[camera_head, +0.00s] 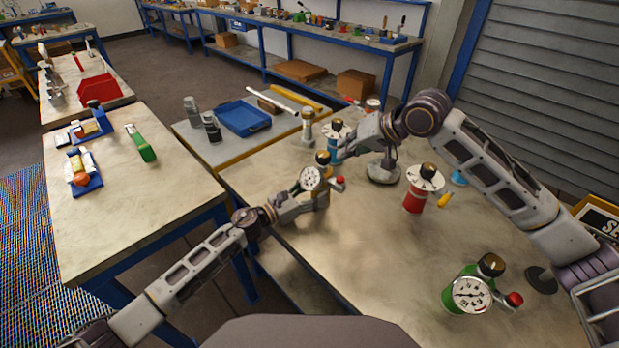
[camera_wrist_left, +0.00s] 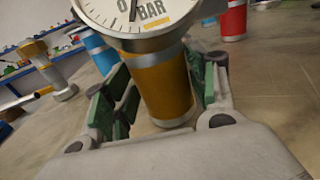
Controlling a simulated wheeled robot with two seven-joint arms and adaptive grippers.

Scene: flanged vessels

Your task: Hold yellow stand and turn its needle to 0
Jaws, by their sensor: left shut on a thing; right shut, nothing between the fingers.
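The yellow stand (camera_wrist_left: 165,88) is a yellow cylinder with a round white gauge on its top. In the head view its gauge dial (camera_head: 311,178), a dark-topped knob (camera_head: 322,158) and a red side knob (camera_head: 339,181) show. My left gripper (camera_head: 316,200) is shut around the yellow body, with green pads on both sides in the left wrist view. Only the lower dial shows there, with "0" and "BAR"; where the needle points is unclear. My right gripper (camera_head: 339,155) is shut and empty, just above and right of the stand's top knob; contact cannot be told.
A blue stand (camera_head: 337,135) is close behind. A red stand (camera_head: 417,190) is to the right, and a green stand (camera_head: 468,290) is at the front right. A blue tray (camera_head: 243,117) lies on the table at the back left. The table's middle front is clear.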

